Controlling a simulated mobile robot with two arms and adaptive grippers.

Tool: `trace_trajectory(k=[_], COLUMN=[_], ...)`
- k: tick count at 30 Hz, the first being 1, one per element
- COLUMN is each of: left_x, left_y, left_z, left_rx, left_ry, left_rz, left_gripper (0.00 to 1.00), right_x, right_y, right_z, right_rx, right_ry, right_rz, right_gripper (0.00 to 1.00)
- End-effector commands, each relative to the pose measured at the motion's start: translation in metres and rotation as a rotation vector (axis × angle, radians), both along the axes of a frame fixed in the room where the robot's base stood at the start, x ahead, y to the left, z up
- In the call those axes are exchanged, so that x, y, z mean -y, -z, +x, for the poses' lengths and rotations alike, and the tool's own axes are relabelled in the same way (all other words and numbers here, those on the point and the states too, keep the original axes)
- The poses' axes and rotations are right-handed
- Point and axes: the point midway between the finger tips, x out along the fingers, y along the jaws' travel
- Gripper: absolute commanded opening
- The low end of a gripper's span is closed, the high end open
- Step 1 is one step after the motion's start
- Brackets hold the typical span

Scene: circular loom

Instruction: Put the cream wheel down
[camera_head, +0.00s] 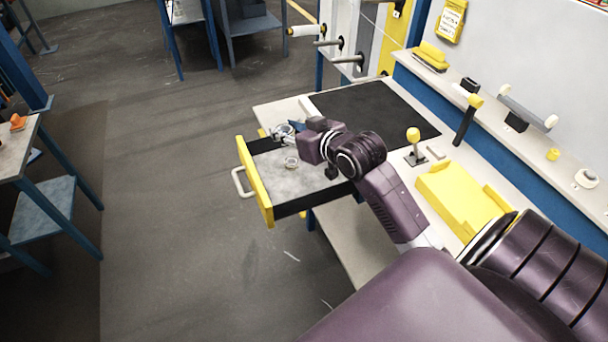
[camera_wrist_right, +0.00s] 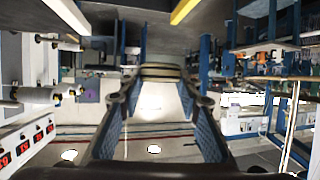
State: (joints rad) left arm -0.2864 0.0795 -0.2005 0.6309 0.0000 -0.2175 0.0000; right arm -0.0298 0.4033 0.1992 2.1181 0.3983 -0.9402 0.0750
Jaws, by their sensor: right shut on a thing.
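My right gripper (camera_head: 286,131) is over the back part of an open drawer with a yellow front (camera_head: 255,182). It is shut on a small pale round thing, which I take to be the cream wheel (camera_head: 279,130). In the right wrist view the two blue-padded fingers (camera_wrist_right: 160,88) stand apart with a banded, pale and dark piece (camera_wrist_right: 161,73) between their tips. The wheel is small and partly hidden by the gripper, and I cannot tell whether it touches the drawer. My left gripper is not in view.
A small round ring-like part (camera_head: 291,162) lies on the drawer's grey floor. A black mat (camera_head: 372,112) covers the worktop behind. A yellow tray (camera_head: 462,203) and a yellow-knobbed lever (camera_head: 414,137) are to the right. The drawer floor's front part is bare.

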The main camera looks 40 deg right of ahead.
Motion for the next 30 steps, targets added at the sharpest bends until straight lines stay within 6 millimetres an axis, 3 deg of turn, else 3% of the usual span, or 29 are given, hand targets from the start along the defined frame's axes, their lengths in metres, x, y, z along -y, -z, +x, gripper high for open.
trace_trajectory(k=[4,10,13,24,30], left_x=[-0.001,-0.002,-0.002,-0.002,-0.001], left_y=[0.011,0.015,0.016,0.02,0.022], left_z=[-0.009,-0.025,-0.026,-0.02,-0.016], left_rx=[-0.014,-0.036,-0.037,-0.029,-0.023], left_ry=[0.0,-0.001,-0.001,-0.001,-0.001], left_rz=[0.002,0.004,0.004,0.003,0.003], left_gripper=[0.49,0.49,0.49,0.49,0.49], right_x=[0.012,0.021,0.022,0.022,0.022], right_y=[0.002,0.003,0.014,0.11,0.149], right_z=[0.014,0.021,0.021,0.02,0.02], right_rx=[0.003,-0.001,-0.006,-0.008,-0.004], right_ry=[0.126,0.215,0.226,0.226,0.225], right_rz=[0.003,-0.001,-0.003,-0.004,-0.003], right_gripper=[0.03,0.03,0.03,0.03,0.03])
